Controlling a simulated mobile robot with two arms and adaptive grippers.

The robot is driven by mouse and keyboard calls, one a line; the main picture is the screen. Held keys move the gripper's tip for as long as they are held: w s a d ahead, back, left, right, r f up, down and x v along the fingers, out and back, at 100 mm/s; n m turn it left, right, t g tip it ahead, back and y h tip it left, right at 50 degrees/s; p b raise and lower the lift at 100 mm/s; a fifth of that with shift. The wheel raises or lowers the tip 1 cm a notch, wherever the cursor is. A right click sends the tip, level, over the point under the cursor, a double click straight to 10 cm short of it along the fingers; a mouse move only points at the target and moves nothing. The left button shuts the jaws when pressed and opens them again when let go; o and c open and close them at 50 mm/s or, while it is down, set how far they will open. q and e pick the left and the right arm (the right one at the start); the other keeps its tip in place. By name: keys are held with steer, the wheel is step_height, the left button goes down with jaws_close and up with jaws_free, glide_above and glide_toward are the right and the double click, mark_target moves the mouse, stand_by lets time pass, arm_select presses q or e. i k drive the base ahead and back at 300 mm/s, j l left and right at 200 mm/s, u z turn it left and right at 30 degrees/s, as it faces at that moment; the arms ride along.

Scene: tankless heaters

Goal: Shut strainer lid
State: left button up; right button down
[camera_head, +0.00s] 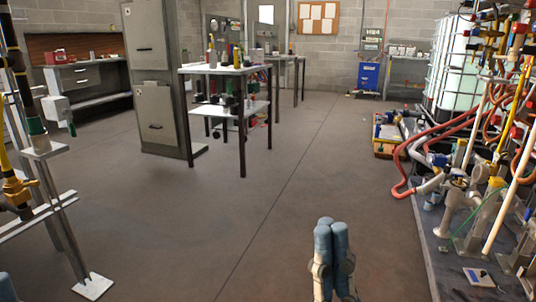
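I cannot make out a strainer or its lid for certain. The likeliest area is the dense pipework (490,150) along the right edge, where grey, brass and white fittings crowd together, too small to tell apart. Blue and grey links of my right arm (333,262) stand at the bottom centre, over the floor and apart from the pipework. No fingertips of my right gripper can be made out there. A small blue piece of my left arm (6,288) shows at the bottom left corner. My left gripper is out of view.
A dark platform (440,262) carries the pipework, with a small white device (479,277) on it. Red hoses (405,165) curve at its far edge. A metal pipe stand (65,215) is at the left. A two-tier table (225,68) stands farther back. The middle floor (270,205) is clear.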

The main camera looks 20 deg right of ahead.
mark_target(485, 174)
steer(key=i+l+z, duration=0.2)
steer(key=i+z, duration=0.2)
steer(key=i+l+z, duration=0.1)
steer(key=i+z, duration=0.35)
steer(key=i+j+z, duration=0.1)
steer(key=i+z, duration=0.5)
steer(key=i, duration=0.35)
steer(key=i+z, duration=0.15)
steer(key=i, duration=0.4)
steer(key=i+z, duration=0.2)
steer(key=i, duration=0.35)
steer(key=i+j+z, duration=0.2)
steer(key=i, duration=0.6)
steer(key=z, duration=0.05)
